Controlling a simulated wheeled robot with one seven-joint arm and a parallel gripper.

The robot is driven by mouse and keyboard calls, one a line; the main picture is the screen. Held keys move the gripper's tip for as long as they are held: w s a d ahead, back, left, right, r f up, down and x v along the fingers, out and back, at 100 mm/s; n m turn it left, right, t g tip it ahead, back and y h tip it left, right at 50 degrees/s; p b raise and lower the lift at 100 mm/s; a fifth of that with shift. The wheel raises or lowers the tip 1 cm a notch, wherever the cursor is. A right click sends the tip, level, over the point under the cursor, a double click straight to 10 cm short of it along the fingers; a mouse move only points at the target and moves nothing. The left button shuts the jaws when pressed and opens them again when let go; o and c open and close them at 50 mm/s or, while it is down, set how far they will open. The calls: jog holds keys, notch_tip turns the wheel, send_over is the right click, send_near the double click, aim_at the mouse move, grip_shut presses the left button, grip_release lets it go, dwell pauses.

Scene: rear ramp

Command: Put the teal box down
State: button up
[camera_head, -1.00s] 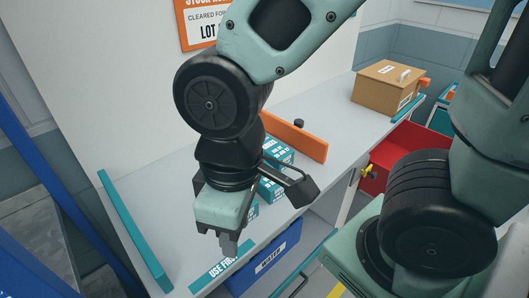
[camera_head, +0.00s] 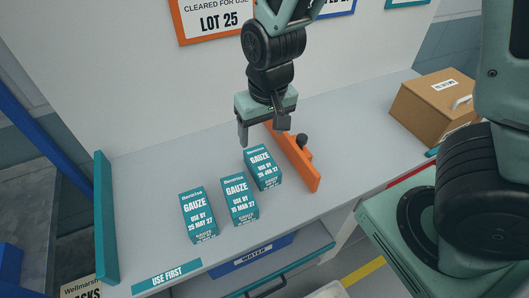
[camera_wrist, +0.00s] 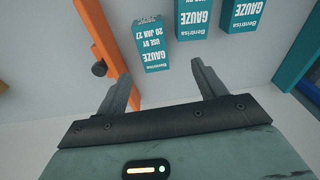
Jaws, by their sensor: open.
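Three teal gauze boxes stand in a slanting row on the grey counter (camera_head: 150,180). The left box (camera_head: 199,215) and middle box (camera_head: 240,199) stand close together. The right box (camera_head: 263,168), nearest the orange divider, reads 20 JAN 27 in the wrist view (camera_wrist: 153,45). My gripper (camera_head: 263,133) is open and empty, raised behind the right box. In the wrist view my fingers (camera_wrist: 158,70) are spread, with bare counter between them and the right box beyond their tips. The middle box (camera_wrist: 193,18) and left box (camera_wrist: 241,18) are cut off by that view's top edge.
The orange divider (camera_head: 306,171) with a black knob (camera_head: 302,141) stands right of the boxes. A teal divider (camera_head: 104,218) bounds the left. A USE FIRST label (camera_head: 167,276) marks the front edge. A cardboard box (camera_head: 437,105) sits far right.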

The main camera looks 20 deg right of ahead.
jog(key=w+d+f, duration=0.1)
jog(key=w, duration=0.1)
send_near(262, 161)
jog(key=shift+m, duration=0.3)
jog(key=f, duration=0.3)
jog(key=f+p, duration=0.1)
jog(key=f, duration=0.1)
jog(key=shift+w+a, duration=0.2)
jog(key=shift+a, duration=0.1)
jog(key=shift+w+d+f+p, duration=0.15)
jog(key=shift+f+p, duration=0.25)
jog(key=shift+f, duration=0.65)
jog(key=shift+w+a+f+p, duration=0.15)
jog(key=shift+f+p, duration=0.2)
jog(key=shift+f, duration=0.65)
jog(key=shift+w+d+f+p, duration=0.15)
jog(key=shift+f+p, duration=0.25)
jog(key=shift+f, duration=0.65)
jog(key=c, duration=0.9)
jog(key=shift+r, duration=0.15)
